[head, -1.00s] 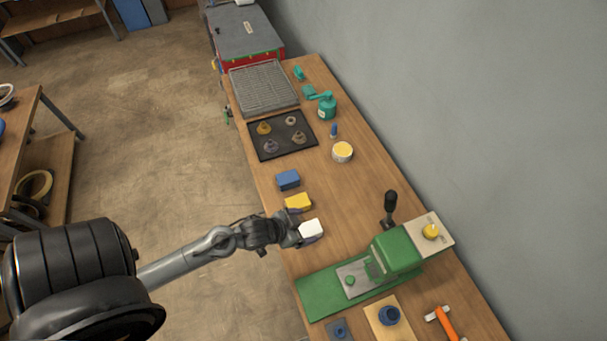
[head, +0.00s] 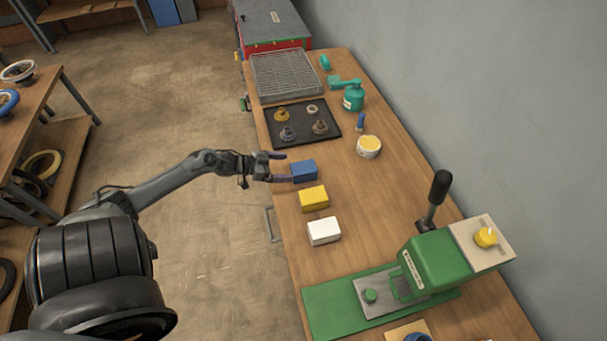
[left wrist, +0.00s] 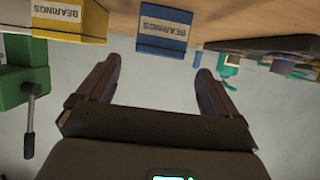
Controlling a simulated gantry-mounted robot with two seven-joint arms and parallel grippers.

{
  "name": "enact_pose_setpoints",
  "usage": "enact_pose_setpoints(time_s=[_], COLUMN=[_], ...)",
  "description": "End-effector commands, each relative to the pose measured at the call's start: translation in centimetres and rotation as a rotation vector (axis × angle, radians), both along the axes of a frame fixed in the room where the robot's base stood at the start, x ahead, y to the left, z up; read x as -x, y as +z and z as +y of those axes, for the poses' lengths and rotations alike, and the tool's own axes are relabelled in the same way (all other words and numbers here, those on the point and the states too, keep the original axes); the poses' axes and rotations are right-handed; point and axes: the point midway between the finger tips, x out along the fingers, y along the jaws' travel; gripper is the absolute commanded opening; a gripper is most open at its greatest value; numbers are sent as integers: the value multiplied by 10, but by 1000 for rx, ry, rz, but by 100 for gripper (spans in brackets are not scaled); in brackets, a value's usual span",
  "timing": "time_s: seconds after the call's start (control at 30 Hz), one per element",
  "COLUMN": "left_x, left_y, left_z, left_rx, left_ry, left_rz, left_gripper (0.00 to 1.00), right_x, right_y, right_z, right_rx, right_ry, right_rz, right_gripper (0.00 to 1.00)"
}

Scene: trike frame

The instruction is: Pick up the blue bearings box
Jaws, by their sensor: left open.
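The blue bearings box (head: 303,170) sits on the wooden bench near its left edge. It also shows in the left wrist view (left wrist: 164,30) with a white "BEARINGS" label, ahead of my fingers and between their lines. My left gripper (head: 280,167) is open, with its fingers pointing right at the blue box. In the head view one finger passes at the far side and one at the near side of the box's left end. I cannot tell whether they touch it. In the left wrist view the space between the fingertips (left wrist: 158,82) is empty. My right gripper is not in view.
A yellow bearings box (head: 313,198) and a white box (head: 324,231) stand in a row nearer me. A black tray with parts (head: 303,135) lies just beyond. A green press (head: 437,260) stands at the near right.

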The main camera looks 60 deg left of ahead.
Motion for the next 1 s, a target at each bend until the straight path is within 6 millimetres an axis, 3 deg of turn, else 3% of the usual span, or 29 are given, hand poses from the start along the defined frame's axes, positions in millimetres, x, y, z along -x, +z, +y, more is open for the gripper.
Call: enact_pose_setpoints(time_s=[0.13, 0.47, 0.73, 1.0], left_x=[-17, -33, -63, -73], left_y=[-7, -12, -21, -26], left_z=[-5, -10, -19, -23], left_rx=[0, -1, -1, -2], left_ry=[1, 0, 1, 0], left_rz=[-2, -1, -1, 0], left_gripper=[94, 94, 94, 94], right_x=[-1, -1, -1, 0], right_y=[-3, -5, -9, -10], right_z=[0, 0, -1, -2], right_rx=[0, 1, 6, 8], right_ry=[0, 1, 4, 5], right_rz=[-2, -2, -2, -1], right_gripper=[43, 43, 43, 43])
